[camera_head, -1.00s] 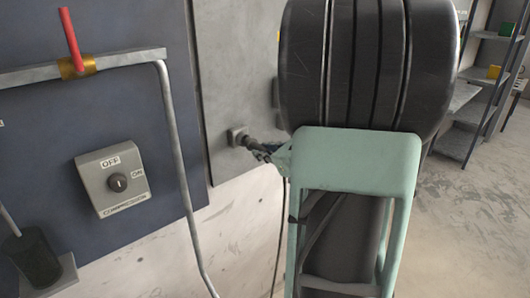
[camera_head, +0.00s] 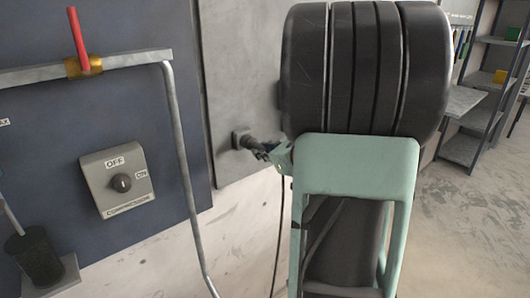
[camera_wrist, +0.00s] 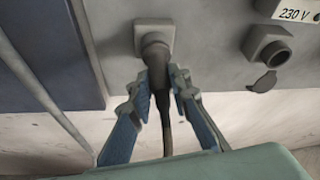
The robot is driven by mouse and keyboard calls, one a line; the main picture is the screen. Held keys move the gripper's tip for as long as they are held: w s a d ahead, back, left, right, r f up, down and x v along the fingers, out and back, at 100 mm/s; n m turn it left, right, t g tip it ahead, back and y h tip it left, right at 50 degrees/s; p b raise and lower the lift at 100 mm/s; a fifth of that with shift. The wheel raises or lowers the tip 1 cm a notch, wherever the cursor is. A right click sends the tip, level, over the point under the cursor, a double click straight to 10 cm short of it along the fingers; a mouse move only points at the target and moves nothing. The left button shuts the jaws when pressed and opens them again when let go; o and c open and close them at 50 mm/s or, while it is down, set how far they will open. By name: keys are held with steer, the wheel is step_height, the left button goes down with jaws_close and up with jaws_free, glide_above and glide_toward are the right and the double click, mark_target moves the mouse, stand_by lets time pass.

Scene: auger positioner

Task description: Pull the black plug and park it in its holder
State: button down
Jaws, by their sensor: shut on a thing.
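The black plug (camera_wrist: 157,62) sits at a grey square wall socket (camera_wrist: 128,38), its round collar against the socket front. A black cable (camera_wrist: 167,135) hangs down from it. My gripper (camera_wrist: 161,82) is shut on the plug's body, with one blue-padded finger on each side. In the head view my gripper (camera_head: 270,152) reaches the plug (camera_head: 250,143) from the right, and my arm hides part of that area. A grey round receptacle (camera_wrist: 268,45) with an open flap is to the right in the wrist view. I cannot tell whether it is the holder.
A "230 V" label (camera_wrist: 293,14) is above the receptacle. A compressor switch box (camera_head: 117,181) and a grey pipe (camera_head: 184,160) are on the left wall. Shelves (camera_head: 490,85) stand at the far right. Open floor (camera_head: 470,220) lies on the right.

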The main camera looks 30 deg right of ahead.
steer(key=shift+w+a, duration=0.1)
steer(key=shift+w, duration=0.1)
steer(key=c, duration=1.7)
jaws_free()
steer(key=shift+v, duration=3.75)
steer(key=shift+r, duration=0.1)
